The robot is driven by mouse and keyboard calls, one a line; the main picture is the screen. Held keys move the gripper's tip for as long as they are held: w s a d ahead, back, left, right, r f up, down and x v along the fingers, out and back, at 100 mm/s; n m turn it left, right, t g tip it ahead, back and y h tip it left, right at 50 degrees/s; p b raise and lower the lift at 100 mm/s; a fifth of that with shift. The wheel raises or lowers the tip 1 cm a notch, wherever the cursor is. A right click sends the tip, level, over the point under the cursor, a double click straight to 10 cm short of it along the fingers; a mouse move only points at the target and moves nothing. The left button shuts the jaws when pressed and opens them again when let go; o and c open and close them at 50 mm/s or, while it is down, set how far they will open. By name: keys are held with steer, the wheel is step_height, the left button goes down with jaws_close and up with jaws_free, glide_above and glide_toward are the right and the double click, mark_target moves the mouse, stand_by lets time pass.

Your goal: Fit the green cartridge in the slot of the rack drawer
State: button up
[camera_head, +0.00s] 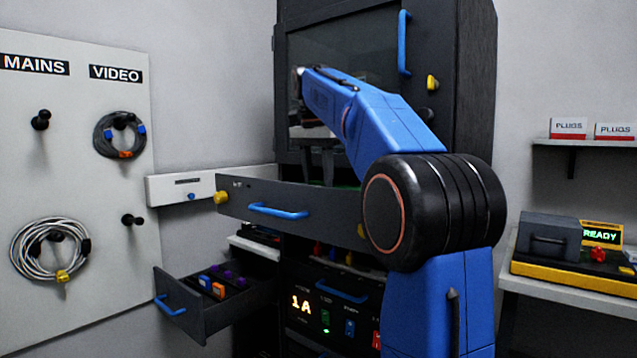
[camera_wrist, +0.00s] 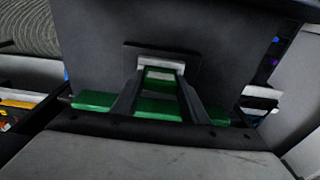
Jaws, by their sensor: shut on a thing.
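My gripper reaches down behind the front of the open rack drawer (camera_head: 335,207) in the head view, where its dark fingers (camera_head: 322,170) are partly hidden. In the wrist view my gripper (camera_wrist: 160,78) is shut on the green cartridge (camera_wrist: 158,106), whose green body shows between and on both sides of the fingers. A pale piece lies at the fingertips. A dark flat panel (camera_wrist: 95,45) lies beyond them. The slot is hidden, and I cannot tell whether the cartridge is inside it.
A lower drawer (camera_head: 225,305) with coloured plugs stands open at left. The cabinet door (camera_head: 365,45) with a blue handle is above the rack drawer. A cable board (camera_head: 75,180) stands at left; a bench (camera_head: 560,300) with a READY device (camera_head: 550,245) is at right.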

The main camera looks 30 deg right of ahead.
steer(key=shift+f, duration=0.25)
stand_by(0.3)
steer(key=o, duration=1.6)
